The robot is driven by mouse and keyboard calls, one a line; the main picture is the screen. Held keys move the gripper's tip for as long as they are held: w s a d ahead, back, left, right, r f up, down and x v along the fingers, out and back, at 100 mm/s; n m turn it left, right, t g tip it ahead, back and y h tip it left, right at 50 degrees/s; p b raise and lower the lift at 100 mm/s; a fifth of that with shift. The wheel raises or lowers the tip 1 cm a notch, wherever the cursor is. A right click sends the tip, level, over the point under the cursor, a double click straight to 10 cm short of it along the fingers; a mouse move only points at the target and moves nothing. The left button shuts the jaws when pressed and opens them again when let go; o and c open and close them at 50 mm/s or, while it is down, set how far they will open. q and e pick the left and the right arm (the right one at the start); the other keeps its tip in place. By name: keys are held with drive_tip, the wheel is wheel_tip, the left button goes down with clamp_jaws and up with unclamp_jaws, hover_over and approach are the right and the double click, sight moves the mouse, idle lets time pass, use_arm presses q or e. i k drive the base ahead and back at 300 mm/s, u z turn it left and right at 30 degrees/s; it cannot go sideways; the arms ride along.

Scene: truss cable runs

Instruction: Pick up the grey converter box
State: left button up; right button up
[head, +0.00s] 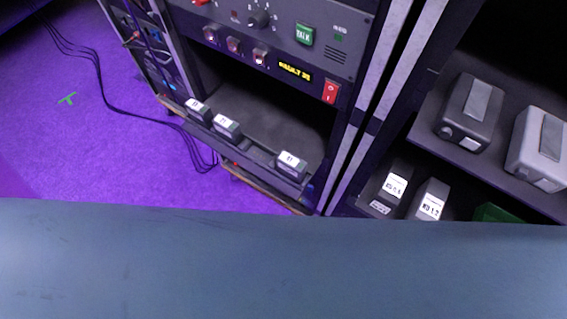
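Two boxes stand side by side on the upper shelf of the right-hand rack in the head view. The right one is a lighter grey box (526,160) with a darker strip on top, near the right edge of the view. No readable label shows on either, so I cannot tell by name which is the converter. Neither of my grippers is in view.
Below that shelf (435,139) stand two white-labelled boxes (391,187) (431,201) and part of a green thing (492,213). The left rack has a control panel (290,40) above a bay with several small labelled boxes (227,128) along its front. Black cables (97,68) cross the purple floor.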

sight(289, 165)
drive_tip(key=k, duration=0.5)
drive_tip(key=u, duration=1.7)
drive_tip(key=i, duration=1.9)
drive_tip(key=z, duration=3.35)
